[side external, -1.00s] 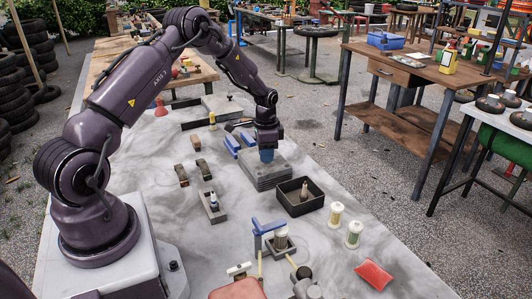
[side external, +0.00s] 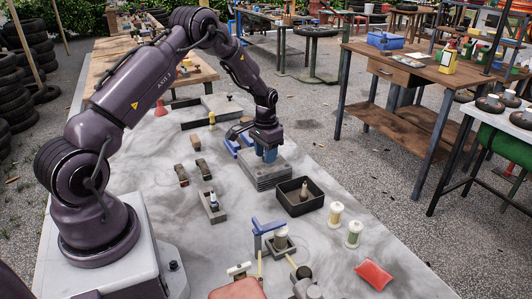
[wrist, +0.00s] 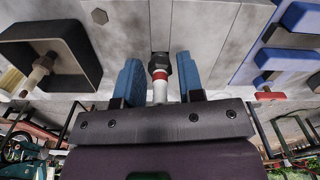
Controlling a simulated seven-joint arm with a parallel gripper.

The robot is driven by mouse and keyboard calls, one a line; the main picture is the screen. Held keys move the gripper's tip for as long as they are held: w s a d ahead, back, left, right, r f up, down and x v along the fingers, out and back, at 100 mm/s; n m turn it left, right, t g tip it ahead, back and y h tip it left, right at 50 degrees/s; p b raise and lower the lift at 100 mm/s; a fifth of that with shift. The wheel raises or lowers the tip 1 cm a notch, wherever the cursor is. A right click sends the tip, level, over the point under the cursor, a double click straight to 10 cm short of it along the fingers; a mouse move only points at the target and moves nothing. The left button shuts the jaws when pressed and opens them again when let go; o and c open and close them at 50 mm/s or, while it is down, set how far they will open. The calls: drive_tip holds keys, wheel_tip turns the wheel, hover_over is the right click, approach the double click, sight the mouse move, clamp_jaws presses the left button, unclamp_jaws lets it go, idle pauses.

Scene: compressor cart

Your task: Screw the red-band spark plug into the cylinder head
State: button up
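The red-band spark plug (wrist: 160,85) shows in the wrist view with a white body, a red band and a dark upper part against the grey cylinder head (wrist: 215,30). How deep it sits in the head cannot be told. My gripper (wrist: 160,72) has its two blue fingers on either side of the plug, with a gap on both sides. In the side external view my gripper (side external: 267,158) is low over the grey block-shaped head (side external: 270,178), fingers apart. The plug is hidden there.
A black tray (side external: 288,204) holding another plug (side external: 305,190) stands close beside the head. Blue clamp-like parts (side external: 232,148) are on its other side. A grey holder (side external: 212,206), two cream-and-metal jars (side external: 336,213) and a red pouch (side external: 374,274) lie nearer the camera.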

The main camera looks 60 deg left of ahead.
drive_tip(key=n, duration=1.2)
drive_tip(key=shift+n, duration=0.4)
drive_tip(key=n, duration=0.4)
drive_tip(key=shift+n, duration=0.4)
drive_tip(key=n, duration=0.4)
clamp_jaws()
drive_tip(key=m, duration=0.4)
